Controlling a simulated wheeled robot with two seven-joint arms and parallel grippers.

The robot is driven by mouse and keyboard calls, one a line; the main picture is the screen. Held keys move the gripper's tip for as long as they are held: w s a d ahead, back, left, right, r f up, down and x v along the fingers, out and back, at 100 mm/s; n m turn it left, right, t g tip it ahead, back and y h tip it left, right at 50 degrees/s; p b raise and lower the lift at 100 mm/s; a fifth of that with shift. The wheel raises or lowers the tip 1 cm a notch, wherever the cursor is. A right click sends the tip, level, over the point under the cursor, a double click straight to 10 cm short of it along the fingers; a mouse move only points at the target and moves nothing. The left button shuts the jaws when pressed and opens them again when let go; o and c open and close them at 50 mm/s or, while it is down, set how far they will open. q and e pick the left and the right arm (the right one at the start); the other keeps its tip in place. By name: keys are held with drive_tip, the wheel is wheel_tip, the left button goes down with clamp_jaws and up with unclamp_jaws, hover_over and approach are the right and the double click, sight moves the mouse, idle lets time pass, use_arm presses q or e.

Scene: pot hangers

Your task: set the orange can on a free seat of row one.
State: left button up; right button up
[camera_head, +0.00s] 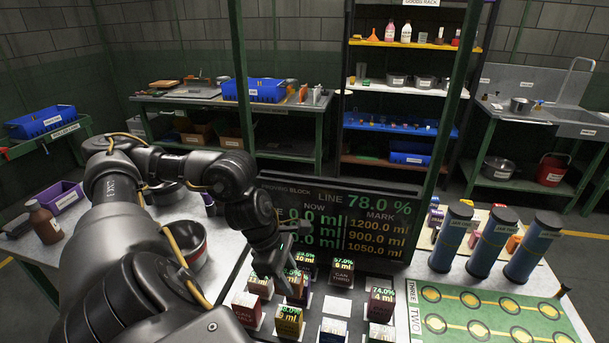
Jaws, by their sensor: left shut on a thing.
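My left gripper (282,270) reaches down over the block of labelled cans at the front middle. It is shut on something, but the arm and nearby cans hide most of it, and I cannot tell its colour. A dark brownish can (297,287) with a lit percent label stands right by the fingertips. A small orange item (514,243) stands at the right behind the blue cylinders; I cannot tell if it is the orange can. The green board (470,313) at the front right has yellow-ringed seats, with rows marked THREE and TWO. No row one label shows. My right gripper is out of view.
Several tall blue cylinders (487,246) stand behind the green board. A dark readout panel (335,218) stands behind the cans. A red-sided pot (188,243) and a brown bottle (45,222) are on the left table. A green post (440,125) rises behind the panel.

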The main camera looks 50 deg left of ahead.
use_arm(q)
drive_tip(key=shift+s+a+r, duration=0.15)
drive_tip(key=shift+s+r, duration=0.1)
drive_tip(key=shift+s, duration=0.2)
